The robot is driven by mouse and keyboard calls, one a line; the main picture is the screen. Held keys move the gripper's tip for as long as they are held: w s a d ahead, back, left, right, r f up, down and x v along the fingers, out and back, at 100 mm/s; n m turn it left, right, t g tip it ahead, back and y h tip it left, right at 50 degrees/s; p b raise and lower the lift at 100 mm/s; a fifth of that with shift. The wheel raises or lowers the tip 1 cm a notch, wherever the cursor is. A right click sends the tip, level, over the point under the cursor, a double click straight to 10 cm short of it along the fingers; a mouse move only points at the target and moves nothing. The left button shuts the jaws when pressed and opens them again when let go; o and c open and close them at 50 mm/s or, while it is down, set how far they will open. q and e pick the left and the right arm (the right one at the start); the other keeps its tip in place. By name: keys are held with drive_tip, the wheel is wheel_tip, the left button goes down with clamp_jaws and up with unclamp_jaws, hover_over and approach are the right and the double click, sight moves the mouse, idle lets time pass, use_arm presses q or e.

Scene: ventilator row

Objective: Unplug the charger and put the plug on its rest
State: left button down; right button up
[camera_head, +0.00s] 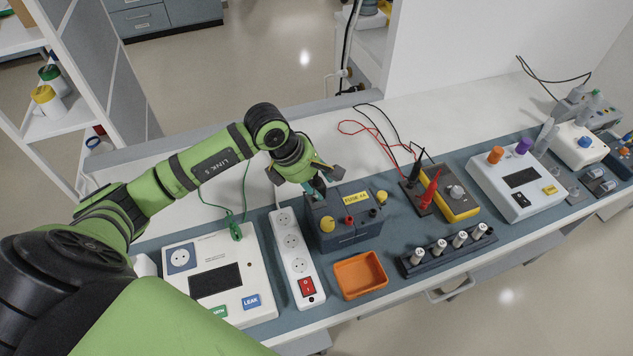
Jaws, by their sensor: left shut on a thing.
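My left gripper (317,184) reaches in from the upper left. It is shut on a small dark teal piece (318,188), mostly hidden by the fingers; I cannot tell for sure that it is the plug. The piece is over the back left of a dark blue-grey box (356,234) with a yellow fuse label, yellow knobs and red and dark sockets. I cannot tell whether it touches the box. A white power strip (296,264) with round sockets and a red switch lies left of the box; its visible sockets are empty. My right gripper is not in view.
An orange tray (361,288) lies in front of the box. A white tester (232,312) and a green clip (236,232) are at left. A yellow meter (461,208) with probes, a dark rack (449,262) of cylinders and a white unit (533,208) stand at right.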

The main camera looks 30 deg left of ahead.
use_arm(q)
drive_tip(key=shift+f+b, duration=1.1)
drive_tip(key=shift+f, duration=0.05)
idle(0.4)
idle(0.4)
drive_tip(key=c, duration=0.6)
unclamp_jaws()
drive_tip(key=shift+c, duration=0.2)
drive_tip(key=v, duration=1.2)
